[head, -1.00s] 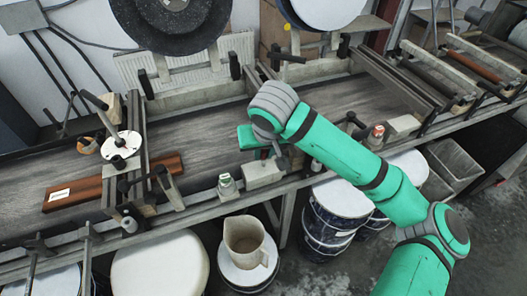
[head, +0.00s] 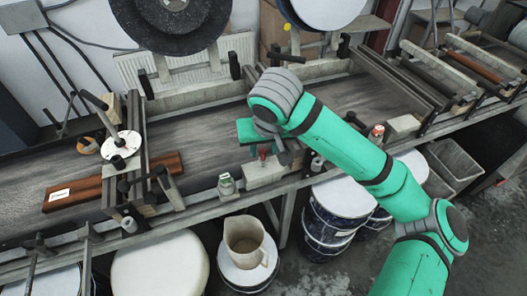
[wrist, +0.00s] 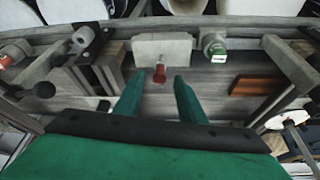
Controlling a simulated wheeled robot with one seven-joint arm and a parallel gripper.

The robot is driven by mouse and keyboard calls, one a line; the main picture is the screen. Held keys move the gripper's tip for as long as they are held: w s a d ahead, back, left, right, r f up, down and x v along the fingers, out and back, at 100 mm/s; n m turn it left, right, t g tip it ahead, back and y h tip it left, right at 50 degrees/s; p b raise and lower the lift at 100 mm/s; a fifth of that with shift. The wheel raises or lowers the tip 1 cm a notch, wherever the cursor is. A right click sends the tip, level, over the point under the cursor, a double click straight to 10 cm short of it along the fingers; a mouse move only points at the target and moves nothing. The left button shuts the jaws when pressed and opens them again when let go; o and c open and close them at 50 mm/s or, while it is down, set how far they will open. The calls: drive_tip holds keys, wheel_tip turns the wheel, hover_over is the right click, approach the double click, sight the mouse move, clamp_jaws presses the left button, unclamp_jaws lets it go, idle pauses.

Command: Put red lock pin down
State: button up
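The red lock pin (head: 262,154) stands at the pale block (head: 265,173) on the near edge of the conveyor. In the wrist view the pin (wrist: 160,73) is upright against the near side of the block (wrist: 163,47), just beyond my fingertips. My gripper (wrist: 154,84) is open, with its two green fingers apart on either side of the line to the pin. In the head view my wrist hides most of the fingers. Whether the pin's lower end sits in a hole cannot be told.
A reddish-brown board (head: 115,182) lies on the belt at left beside a clamp frame. The belt behind the block is clear.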

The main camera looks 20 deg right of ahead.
drive_tip(key=v, duration=0.8)
drive_tip(key=shift+r, duration=0.3)
drive_tip(key=shift+s+a, duration=0.1)
